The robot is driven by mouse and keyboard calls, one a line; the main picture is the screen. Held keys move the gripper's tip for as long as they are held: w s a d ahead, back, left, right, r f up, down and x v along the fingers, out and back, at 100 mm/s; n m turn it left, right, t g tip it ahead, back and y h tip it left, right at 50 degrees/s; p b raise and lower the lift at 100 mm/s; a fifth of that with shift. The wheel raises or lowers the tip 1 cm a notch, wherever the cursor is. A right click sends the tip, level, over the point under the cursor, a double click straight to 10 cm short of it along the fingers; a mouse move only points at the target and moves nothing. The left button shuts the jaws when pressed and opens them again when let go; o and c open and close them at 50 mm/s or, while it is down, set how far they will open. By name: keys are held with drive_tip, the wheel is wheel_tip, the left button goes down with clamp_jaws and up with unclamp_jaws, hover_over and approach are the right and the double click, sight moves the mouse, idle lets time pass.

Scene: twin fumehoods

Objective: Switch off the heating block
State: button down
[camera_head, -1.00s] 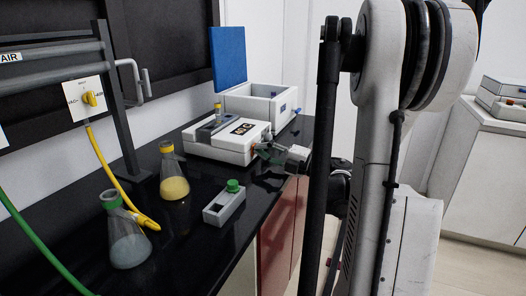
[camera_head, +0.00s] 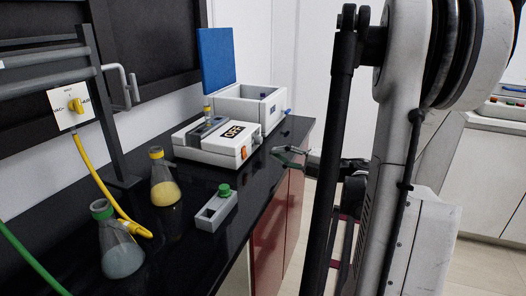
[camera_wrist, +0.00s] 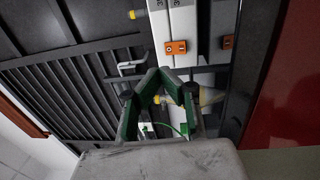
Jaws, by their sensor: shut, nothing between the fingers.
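The heating block (camera_head: 205,143) is a low white box with a dark display and a yellow-capped vial in its top. It sits on the black bench in the head view. An orange switch (camera_head: 243,152) is on its front face. In the wrist view the white block (camera_wrist: 175,18) and its orange switch (camera_wrist: 176,47) show beyond the fingers. I cannot read the switch position. My gripper (camera_head: 277,153), with green-edged fingers, is off to the right of the block's front, apart from it. In the wrist view my gripper (camera_wrist: 163,74) is shut and empty.
A white box with a raised blue lid (camera_head: 217,58) stands behind the block. A grey holder with a green cap (camera_head: 216,210), a yellow flask (camera_head: 164,185) and a green-capped flask (camera_head: 120,252) stand nearer. The glossy bench (camera_head: 190,250) mirrors the block in the wrist view.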

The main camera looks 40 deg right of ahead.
drive_tip(key=shift+r+p+v, duration=0.1)
drive_tip(key=shift+r+v, duration=0.1)
drive_tip(key=shift+v, duration=0.7)
drive_tip(key=shift+r+p+v, duration=0.15)
drive_tip(key=shift+v, duration=0.75)
drive_tip(key=shift+r+p+v, duration=0.1)
drive_tip(key=shift+r+v, duration=0.1)
drive_tip(key=shift+v, duration=0.7)
